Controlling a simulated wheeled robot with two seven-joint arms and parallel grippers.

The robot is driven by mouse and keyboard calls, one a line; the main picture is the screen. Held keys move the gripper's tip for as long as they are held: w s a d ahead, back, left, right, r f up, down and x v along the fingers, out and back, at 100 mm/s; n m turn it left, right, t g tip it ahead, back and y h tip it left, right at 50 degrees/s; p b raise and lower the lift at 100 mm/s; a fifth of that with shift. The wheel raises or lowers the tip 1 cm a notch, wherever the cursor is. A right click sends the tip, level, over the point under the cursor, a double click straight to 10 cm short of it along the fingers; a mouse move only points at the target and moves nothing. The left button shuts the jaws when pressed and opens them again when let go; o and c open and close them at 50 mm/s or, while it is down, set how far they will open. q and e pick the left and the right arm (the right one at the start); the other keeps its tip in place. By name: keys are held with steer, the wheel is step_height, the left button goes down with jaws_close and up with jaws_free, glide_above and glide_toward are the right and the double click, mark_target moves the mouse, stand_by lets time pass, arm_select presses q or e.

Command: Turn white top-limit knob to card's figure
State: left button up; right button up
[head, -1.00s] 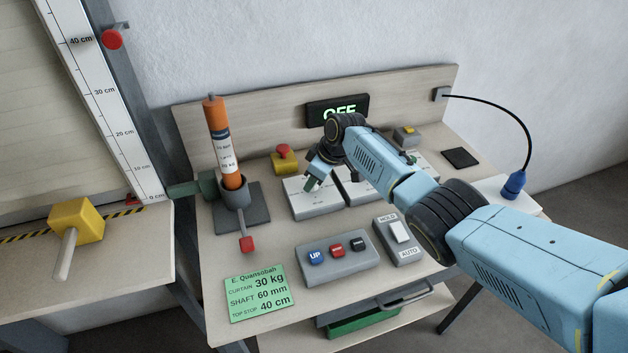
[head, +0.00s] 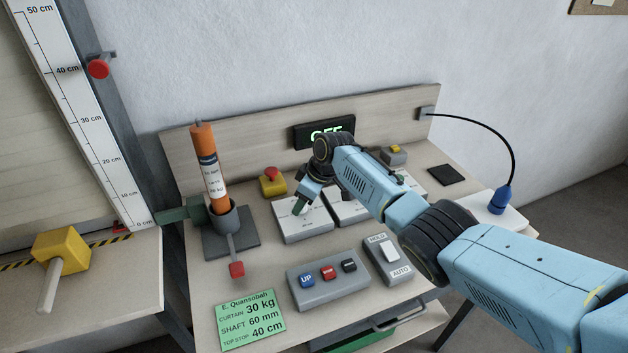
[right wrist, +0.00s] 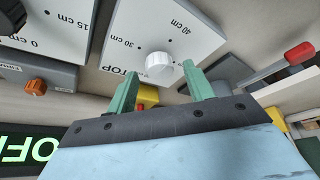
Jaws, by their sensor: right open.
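The white top-limit knob (right wrist: 160,66) sits on a white-faced box marked TOP, with 30 cm and 40 cm printed around it. My right gripper (right wrist: 162,84) is open, its two green fingers on either side of the knob's near edge and not closed on it. In the head view my right gripper (head: 302,204) reaches over the left white-faced box (head: 303,229), and the knob cannot be made out there. The green card (head: 251,320) at the front of the bench reads CURTAIN 30 kg, SHAFT 60 mm, TOP STOP 40 cm. My left gripper is not in view.
An orange tube motor (head: 209,165) stands in a grey holder left of the boxes. A red-topped yellow button (head: 272,183) is behind them. In front are the UP button box (head: 328,287) and a HOLD/AUTO switch (head: 391,262). The display (head: 325,132) reads OFF.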

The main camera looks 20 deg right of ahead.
steer(key=p+v, duration=0.1)
steer(key=v, duration=1.1)
steer(key=shift+s+d+r, duration=0.1)
